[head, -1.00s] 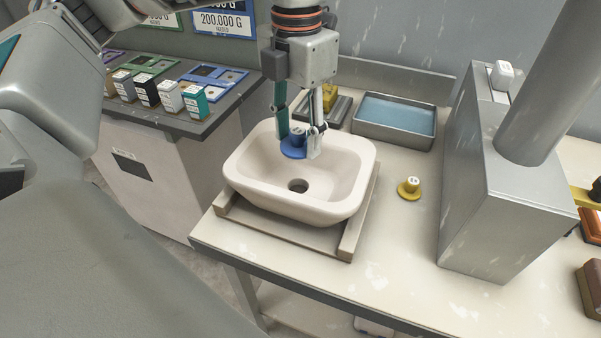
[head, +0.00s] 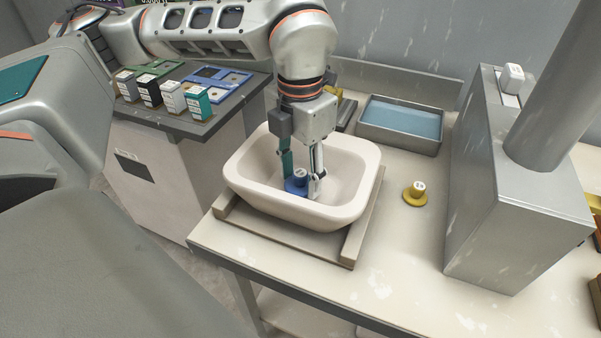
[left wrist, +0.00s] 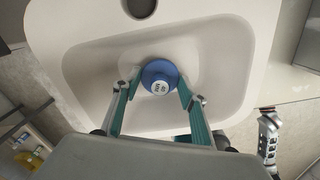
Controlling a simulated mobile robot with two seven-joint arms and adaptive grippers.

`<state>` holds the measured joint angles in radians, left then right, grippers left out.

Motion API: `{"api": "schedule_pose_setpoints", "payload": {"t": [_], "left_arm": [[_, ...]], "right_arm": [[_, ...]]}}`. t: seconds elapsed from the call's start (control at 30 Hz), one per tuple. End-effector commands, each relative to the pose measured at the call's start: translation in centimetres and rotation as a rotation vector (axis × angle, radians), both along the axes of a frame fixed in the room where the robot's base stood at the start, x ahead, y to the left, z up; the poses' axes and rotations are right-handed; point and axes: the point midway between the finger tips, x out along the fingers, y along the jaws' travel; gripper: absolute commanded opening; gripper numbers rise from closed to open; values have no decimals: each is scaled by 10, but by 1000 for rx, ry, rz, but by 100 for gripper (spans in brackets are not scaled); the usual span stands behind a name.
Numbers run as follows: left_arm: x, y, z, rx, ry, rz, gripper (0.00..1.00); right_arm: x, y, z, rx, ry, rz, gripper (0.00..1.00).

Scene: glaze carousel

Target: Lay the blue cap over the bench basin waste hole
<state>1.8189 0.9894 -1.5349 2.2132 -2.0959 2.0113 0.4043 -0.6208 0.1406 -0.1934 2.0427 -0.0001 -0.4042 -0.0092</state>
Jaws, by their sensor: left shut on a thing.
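The blue cap (head: 297,184) is down inside the cream basin (head: 247,178), low over its floor. My left gripper (head: 302,187) is shut on the cap's knob from above. In the left wrist view the blue cap (left wrist: 160,76) shows round between the two fingertips, near the basin floor. The waste hole is not visible in the head view, where the cap and fingers cover its place. I cannot tell whether the cap touches the floor. A dark round opening (left wrist: 139,6) shows in the basin's rim in the left wrist view. My right gripper is not in view.
A yellow cap (head: 415,194) stands on the bench right of the basin. A metal tray of blue liquid (head: 400,122) is behind it. A grey metal box (head: 508,200) stands at right.

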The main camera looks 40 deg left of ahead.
Motion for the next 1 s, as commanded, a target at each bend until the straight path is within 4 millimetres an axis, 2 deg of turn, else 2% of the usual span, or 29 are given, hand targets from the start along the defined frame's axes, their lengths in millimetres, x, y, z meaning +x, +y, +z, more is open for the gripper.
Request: {"api": "schedule_pose_setpoints", "payload": {"t": [0.23, 0.27, 0.3, 0.33, 0.73, 0.87, 1.0], "left_arm": [[0, 0, -7, 0, 2, 0, 21], [0, 0, -7, 0, 1, 0, 45], [0, 0, -7, 0, 1, 0, 55], [0, 0, -7, 0, 1, 0, 59], [0, 0, -2, 0, -1, 1, 59], [1, 0, 14, 0, -4, 2, 59], [1, 0, 44, 0, -8, 2, 59]], "right_arm": [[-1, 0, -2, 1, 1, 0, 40], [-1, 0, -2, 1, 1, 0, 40], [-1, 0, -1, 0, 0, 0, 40], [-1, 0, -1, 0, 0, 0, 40], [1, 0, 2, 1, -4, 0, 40], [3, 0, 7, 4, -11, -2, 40], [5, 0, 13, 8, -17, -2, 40]]}}
